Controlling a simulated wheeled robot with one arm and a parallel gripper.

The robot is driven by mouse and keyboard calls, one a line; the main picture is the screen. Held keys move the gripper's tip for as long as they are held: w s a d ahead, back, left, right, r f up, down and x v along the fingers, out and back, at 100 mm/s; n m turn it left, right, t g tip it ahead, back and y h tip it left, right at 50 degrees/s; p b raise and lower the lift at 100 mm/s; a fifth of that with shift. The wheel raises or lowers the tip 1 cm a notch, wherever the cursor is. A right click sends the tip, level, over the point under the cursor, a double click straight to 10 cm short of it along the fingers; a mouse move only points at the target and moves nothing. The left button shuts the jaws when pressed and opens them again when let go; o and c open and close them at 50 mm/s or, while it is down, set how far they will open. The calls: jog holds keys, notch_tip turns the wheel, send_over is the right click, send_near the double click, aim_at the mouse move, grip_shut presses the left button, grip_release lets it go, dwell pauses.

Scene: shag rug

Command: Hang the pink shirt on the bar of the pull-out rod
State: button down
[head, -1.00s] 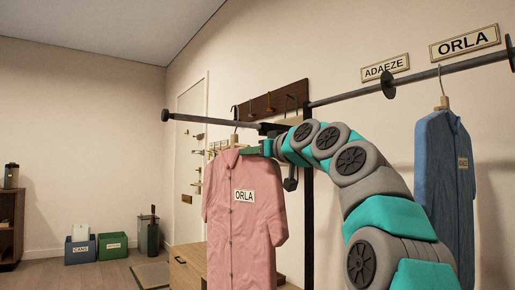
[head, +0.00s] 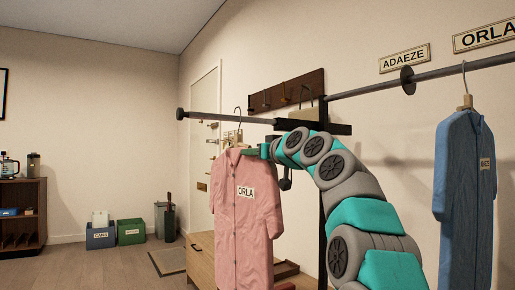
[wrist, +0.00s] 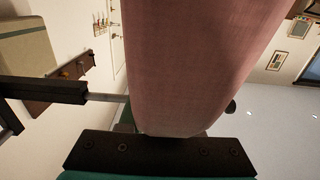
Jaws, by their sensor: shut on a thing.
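The pink shirt (head: 247,215) with an ORLA label hangs upright from a hanger in the head view. The hanger's hook (head: 238,112) rises just above the pull-out rod's thin bar (head: 208,116); I cannot tell whether it is over the bar or in front of it. My gripper (head: 252,152) is shut on the pink shirt's hanger at the collar, just below the bar. In the wrist view the pink shirt (wrist: 195,60) fills the middle and hides most of the bar (wrist: 105,97); the bar's round end (wrist: 231,106) shows beyond it.
A blue shirt (head: 464,180) hangs from the long wall rail (head: 435,75) at right, under ADAEZE and ORLA signs. A hook board (head: 287,90) is on the wall behind. A wooden bench (head: 203,255) stands below the pink shirt. Open floor lies at left.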

jog(key=shift+p+x, duration=0.65)
jog(key=shift+x, duration=0.3)
jog(key=shift+f+b, duration=0.95)
jog(key=shift+b, duration=0.25)
jog(key=c, duration=0.5)
grip_release()
jog(key=shift+s+d, duration=0.1)
